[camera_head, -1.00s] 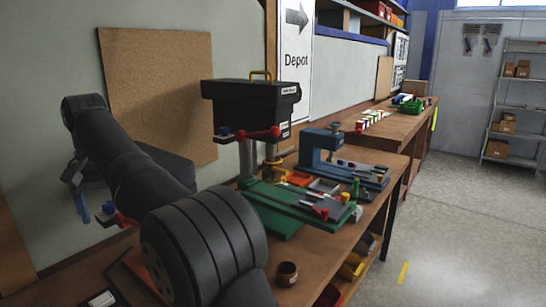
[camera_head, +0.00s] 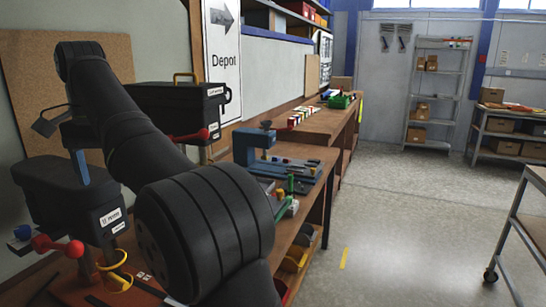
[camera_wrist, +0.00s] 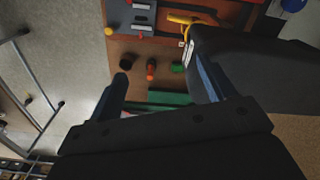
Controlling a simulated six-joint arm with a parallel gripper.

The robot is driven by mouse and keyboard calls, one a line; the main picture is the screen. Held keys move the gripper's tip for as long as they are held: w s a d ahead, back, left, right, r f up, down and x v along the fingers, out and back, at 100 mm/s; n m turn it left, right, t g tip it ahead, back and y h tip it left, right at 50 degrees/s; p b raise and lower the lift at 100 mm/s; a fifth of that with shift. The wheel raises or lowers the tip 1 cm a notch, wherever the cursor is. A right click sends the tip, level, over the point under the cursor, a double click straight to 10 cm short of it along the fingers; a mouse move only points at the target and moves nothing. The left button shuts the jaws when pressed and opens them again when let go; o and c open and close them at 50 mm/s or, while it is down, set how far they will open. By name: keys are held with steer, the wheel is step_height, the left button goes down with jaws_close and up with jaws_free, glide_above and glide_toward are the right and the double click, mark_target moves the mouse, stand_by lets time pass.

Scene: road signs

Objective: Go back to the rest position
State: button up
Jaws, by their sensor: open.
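My gripper shows in the wrist view (camera_wrist: 160,90) with its two dark blue fingers spread wide apart. Nothing is held between them. The brown bench top and a green piece show in the gap, beyond the fingertips. In the head view, my black arm fills the middle left, and part of the gripper with a blue finger shows at its far end, above a black lidded box (camera_head: 68,192). The other finger is largely hidden there.
A second black box with a yellow handle (camera_head: 185,98) stands farther along the bench. A blue press-like device (camera_head: 256,142) stands beyond it. Open floor (camera_head: 400,220) lies to the right. A wheeled cart (camera_head: 530,215) stands at the right edge.

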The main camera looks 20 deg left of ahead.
steer(key=w+d+f+m, duration=0.1)
steer(key=w+d+f, duration=0.4)
steer(key=w, duration=0.5)
steer(key=w+d+f+m, duration=0.2)
steer(key=w+d+f, duration=0.4)
steer(key=w+f, duration=0.4)
steer(key=shift+w+f+m, duration=0.15)
steer(key=shift+w+m, duration=0.15)
steer(key=shift+w, duration=0.4)
